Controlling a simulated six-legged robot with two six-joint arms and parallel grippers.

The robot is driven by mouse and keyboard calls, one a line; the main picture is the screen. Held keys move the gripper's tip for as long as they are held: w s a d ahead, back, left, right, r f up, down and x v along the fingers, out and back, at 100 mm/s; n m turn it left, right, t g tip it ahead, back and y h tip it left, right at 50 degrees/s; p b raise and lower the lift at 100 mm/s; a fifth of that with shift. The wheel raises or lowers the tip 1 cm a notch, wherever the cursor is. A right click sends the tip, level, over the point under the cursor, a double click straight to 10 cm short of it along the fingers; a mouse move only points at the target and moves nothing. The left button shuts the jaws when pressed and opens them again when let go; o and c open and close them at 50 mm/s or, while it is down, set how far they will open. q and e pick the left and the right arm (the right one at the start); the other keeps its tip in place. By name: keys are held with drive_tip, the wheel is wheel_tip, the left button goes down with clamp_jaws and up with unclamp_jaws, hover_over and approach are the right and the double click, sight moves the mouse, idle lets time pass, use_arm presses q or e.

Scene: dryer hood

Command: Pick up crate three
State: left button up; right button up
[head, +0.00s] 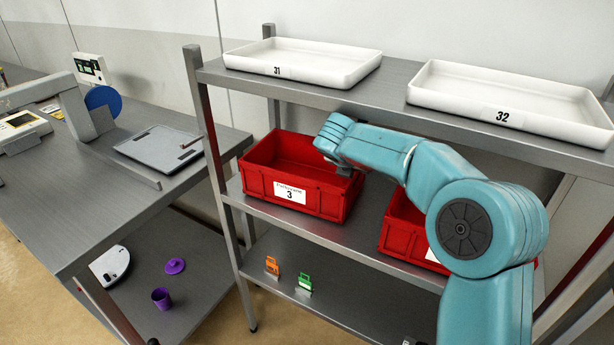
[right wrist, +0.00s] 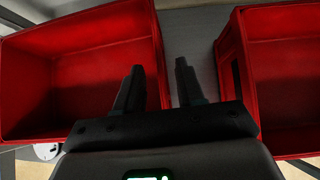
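Crate three is a red open crate (head: 285,183) with a white label marked 3, on the middle shelf of the rack. It looks empty. My right gripper (head: 345,168) is at its right end, with the fingers mostly hidden by my arm in the head view. In the right wrist view the gripper (right wrist: 160,75) has its two fingers apart. One finger is over the inside of the left red crate (right wrist: 75,55), the other is outside its right wall, with the wall between them. Contact cannot be told. My left gripper is not in view.
A second red crate (head: 398,222) stands to the right on the same shelf, partly behind my arm; it also shows in the right wrist view (right wrist: 285,70). White trays 31 (head: 305,62) and 32 (head: 510,105) sit on the shelf above. A grey table (head: 90,190) stands left.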

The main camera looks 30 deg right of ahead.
drive_tip(key=x, duration=0.5)
drive_tip(key=shift+w+a, duration=0.1)
drive_tip(key=shift+w+d+f, duration=0.1)
drive_tip(key=shift+d+f, duration=0.2)
drive_tip(key=shift+f, duration=0.05)
drive_tip(key=shift+w, duration=0.1)
clamp_jaws()
drive_tip(key=shift+r, duration=0.1)
idle(0.7)
